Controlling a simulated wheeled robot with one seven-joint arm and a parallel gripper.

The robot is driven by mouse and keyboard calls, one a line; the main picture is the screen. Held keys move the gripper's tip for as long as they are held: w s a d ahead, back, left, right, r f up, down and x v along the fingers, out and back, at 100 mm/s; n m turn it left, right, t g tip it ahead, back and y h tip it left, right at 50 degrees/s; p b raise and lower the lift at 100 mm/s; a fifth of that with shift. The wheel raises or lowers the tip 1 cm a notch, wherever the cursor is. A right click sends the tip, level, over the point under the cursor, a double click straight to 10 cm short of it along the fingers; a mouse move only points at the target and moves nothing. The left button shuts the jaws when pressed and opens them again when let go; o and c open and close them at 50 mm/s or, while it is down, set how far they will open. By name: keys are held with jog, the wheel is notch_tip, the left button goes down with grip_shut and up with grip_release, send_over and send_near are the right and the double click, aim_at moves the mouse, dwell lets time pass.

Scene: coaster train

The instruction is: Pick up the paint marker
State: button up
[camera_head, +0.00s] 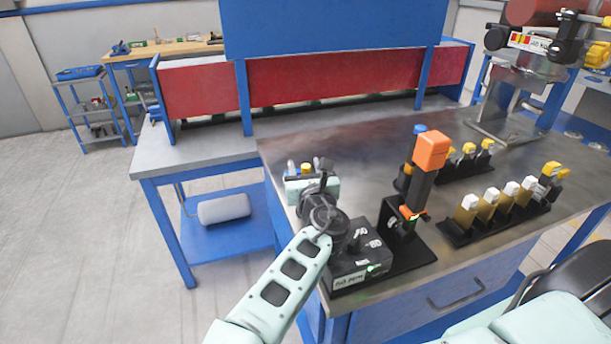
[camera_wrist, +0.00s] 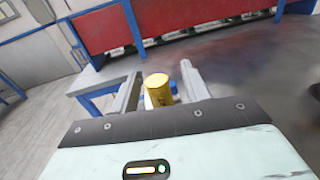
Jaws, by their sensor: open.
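My gripper (camera_head: 306,172) is open over the near left part of the metal-topped bench (camera_head: 330,140). In the wrist view, my gripper (camera_wrist: 160,70) has its two grey fingers apart. A yellow cylinder with a rounded top, which looks like the paint marker (camera_wrist: 157,90), shows between the fingers, with a bit of blue beside it. I cannot tell whether either finger touches it. In the head view only a small yellow top of it (camera_head: 307,168) shows past my gripper; its lower part is hidden.
A black box with dials (camera_head: 362,262) and a black stand with an orange-topped tool (camera_head: 431,150) are right of my gripper. Racks of yellow-and-white bottles (camera_head: 497,208) stand farther right. A red and blue panel (camera_head: 310,78) rises behind. The bench's middle is clear.

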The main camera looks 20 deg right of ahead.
jog(key=shift+w, duration=0.3)
grip_shut()
